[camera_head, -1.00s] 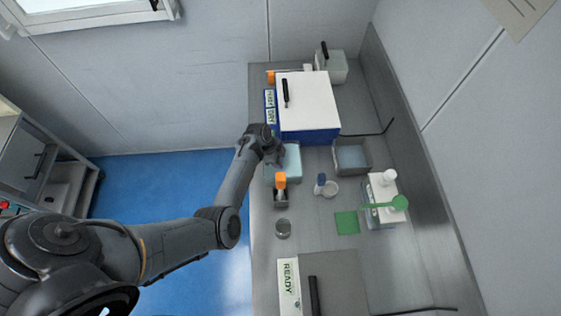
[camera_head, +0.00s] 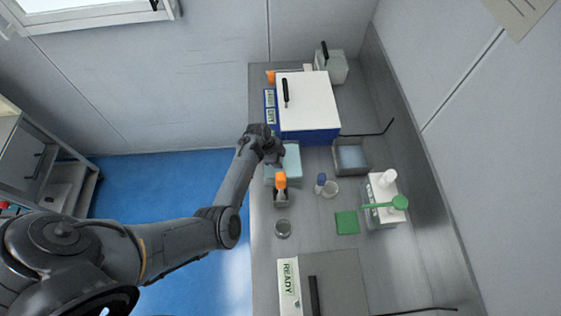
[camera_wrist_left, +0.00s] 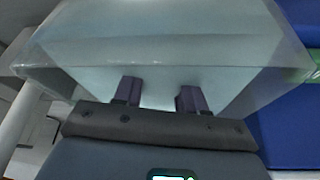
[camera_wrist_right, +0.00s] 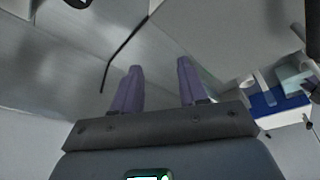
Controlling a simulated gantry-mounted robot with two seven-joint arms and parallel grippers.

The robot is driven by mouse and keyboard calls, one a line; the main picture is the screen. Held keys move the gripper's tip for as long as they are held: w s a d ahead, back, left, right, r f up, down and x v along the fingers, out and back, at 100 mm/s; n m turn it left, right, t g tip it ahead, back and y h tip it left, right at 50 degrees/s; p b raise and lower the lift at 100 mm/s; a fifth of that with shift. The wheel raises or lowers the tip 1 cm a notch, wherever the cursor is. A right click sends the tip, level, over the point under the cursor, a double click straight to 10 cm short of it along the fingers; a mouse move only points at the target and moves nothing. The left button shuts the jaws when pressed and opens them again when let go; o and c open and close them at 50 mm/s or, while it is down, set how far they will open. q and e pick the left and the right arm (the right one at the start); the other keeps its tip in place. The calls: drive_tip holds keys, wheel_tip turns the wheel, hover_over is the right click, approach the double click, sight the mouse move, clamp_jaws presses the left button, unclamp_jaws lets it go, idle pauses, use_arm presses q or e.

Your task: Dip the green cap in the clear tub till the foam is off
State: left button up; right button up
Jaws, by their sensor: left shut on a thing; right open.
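The clear tub (camera_head: 292,160) with pale blue contents stands near the bench's left edge, in front of the white-lidded blue box. My left gripper (camera_head: 274,160) is at the tub's left side, fingers pointing down. In the left wrist view the tub (camera_wrist_left: 150,40) fills the space ahead of my left gripper (camera_wrist_left: 160,92). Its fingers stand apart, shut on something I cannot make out. The green cap and any foam on it cannot be made out in any view. My right gripper (camera_wrist_right: 156,80) is open and empty in the right wrist view, outside the head view.
A blue box with a white lid (camera_head: 308,90) stands behind the tub. An orange-topped bottle (camera_head: 281,181) stands close in front.

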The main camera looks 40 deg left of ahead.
use_arm(q)
drive_tip(key=shift+r, duration=0.1)
drive_tip(key=shift+r+p, duration=0.25)
drive_tip(key=shift+p, duration=0.05)
wheel_tip(320, 180, up, 9)
drive_tip(key=p, duration=0.9)
drive_tip(key=shift+f, duration=0.15)
wheel_tip(320, 180, up, 4)
drive_tip(key=p, duration=0.4)
drive_tip(key=shift+f, duration=0.15)
